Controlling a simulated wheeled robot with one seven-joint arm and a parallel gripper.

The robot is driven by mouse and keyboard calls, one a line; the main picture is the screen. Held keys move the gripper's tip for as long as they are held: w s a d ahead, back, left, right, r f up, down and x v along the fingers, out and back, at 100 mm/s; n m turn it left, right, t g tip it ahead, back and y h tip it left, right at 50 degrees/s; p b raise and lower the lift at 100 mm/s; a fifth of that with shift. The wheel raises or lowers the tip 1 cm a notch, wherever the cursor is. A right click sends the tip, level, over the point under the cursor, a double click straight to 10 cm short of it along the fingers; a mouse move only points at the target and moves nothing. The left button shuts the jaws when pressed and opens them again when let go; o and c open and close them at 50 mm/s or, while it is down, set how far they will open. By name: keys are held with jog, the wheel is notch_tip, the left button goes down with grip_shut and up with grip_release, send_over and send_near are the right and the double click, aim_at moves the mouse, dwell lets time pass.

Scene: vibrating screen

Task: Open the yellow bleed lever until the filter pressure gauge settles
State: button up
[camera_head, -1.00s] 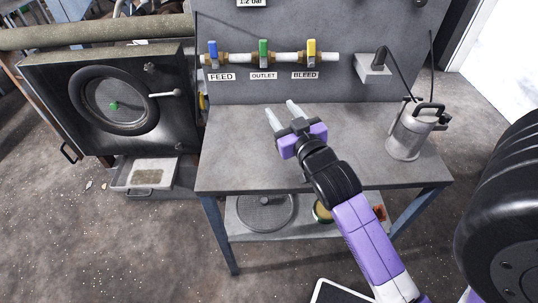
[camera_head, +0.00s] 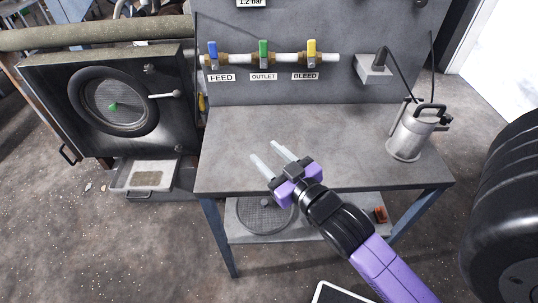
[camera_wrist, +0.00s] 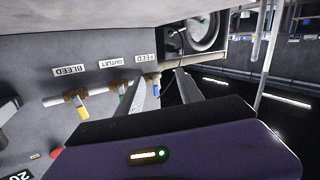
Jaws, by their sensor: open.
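The yellow bleed lever (camera_head: 311,48) stands upright on the right of the pipe on the grey back panel, above the BLEED label (camera_head: 304,76). In the wrist view the yellow lever (camera_wrist: 82,112) shows at the left, with the picture turned over. A gauge readout (camera_head: 251,3) reading 1.2 bar is cut by the top edge. My gripper (camera_head: 267,156) is open and empty over the front of the bench, well below and apart from the lever. Its fingers also show in the wrist view (camera_wrist: 165,95).
The blue feed lever (camera_head: 213,54) and green outlet lever (camera_head: 263,53) stand left of the yellow one. A metal canister (camera_head: 409,133) stands on the bench's right side. The bench top (camera_head: 240,125) is otherwise clear. A round-windowed housing (camera_head: 170,75) is at left.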

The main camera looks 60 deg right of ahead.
aim_at(311, 54)
jog(key=c, duration=0.7)
jog(key=shift+s+d, duration=0.1)
jog(key=shift+d, duration=0.05)
grip_shut()
jog(key=s+d+r+m+g+h, duration=0.2)
jog(key=s+d+r+m, duration=0.3)
jog(key=d+m, duration=0.3)
jog(key=s+d+r+m+g+h, duration=0.1)
jog(key=s+d+r+m+h, duration=0.2)
jog(key=s+d+r+m, duration=0.5)
jog(key=s+d+r+m+g+h, duration=0.2)
jog(key=s+d+m, duration=0.15)
jog(key=d, duration=0.65)
jog(key=w+d+f+m+t+y+p, duration=0.2)
jog(key=w+d+m, duration=0.1)
jog(key=w, duration=1.1)
jog(key=shift+d, duration=0.4)
